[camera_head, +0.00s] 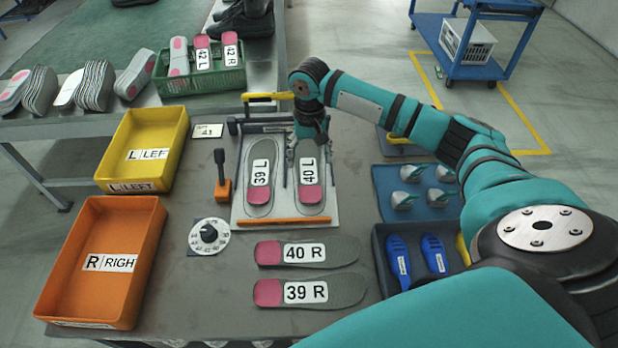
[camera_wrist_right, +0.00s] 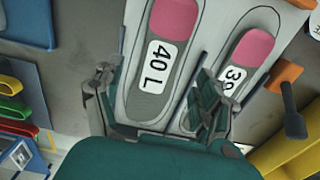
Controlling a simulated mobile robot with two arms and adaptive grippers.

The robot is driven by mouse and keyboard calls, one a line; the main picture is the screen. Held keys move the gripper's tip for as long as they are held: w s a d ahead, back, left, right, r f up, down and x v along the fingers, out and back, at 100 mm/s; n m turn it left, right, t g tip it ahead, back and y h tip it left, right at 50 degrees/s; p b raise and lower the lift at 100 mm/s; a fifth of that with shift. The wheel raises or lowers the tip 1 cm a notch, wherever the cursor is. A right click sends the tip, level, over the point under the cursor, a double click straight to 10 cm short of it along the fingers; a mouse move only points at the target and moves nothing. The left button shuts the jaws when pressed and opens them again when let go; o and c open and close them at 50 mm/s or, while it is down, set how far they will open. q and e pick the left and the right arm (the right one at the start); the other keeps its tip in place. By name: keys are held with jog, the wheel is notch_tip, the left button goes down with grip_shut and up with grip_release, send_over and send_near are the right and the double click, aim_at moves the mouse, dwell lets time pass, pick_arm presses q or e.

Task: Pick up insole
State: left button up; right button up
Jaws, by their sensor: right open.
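Insole 40 L (camera_head: 311,193) and insole 39 L (camera_head: 259,205) lie side by side on a white board (camera_head: 285,210), pink ends toward the front. Insole 40 R (camera_head: 340,251) and insole 39 R (camera_head: 340,291) lie on the table in front. My right gripper (camera_head: 309,165) is open over the far grey end of 40 L, one finger to each side. In the wrist view my right gripper (camera_wrist_right: 155,105) spans the grey end of insole 40 L (camera_wrist_right: 165,50). Nothing is between its fingers clear of the board; contact cannot be told. My left gripper is not in view.
A yellow LEFT bin (camera_head: 170,122) and an orange RIGHT bin (camera_head: 130,210) stand at left. A dial (camera_head: 209,236) and an orange-based lever (camera_head: 222,185) sit beside the board. A green crate (camera_head: 200,82) holds more insoles behind. Blue and dark trays (camera_head: 385,180) are at right.

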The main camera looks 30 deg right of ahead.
aim_at(309, 178)
jog(key=shift+s+a+f, duration=0.1)
jog(key=shift+f, duration=1.6)
jog(key=shift+a+f, duration=0.1)
jog(key=shift+f, duration=1.6)
jog(key=c, duration=0.9)
jog(key=shift+r, duration=0.15)
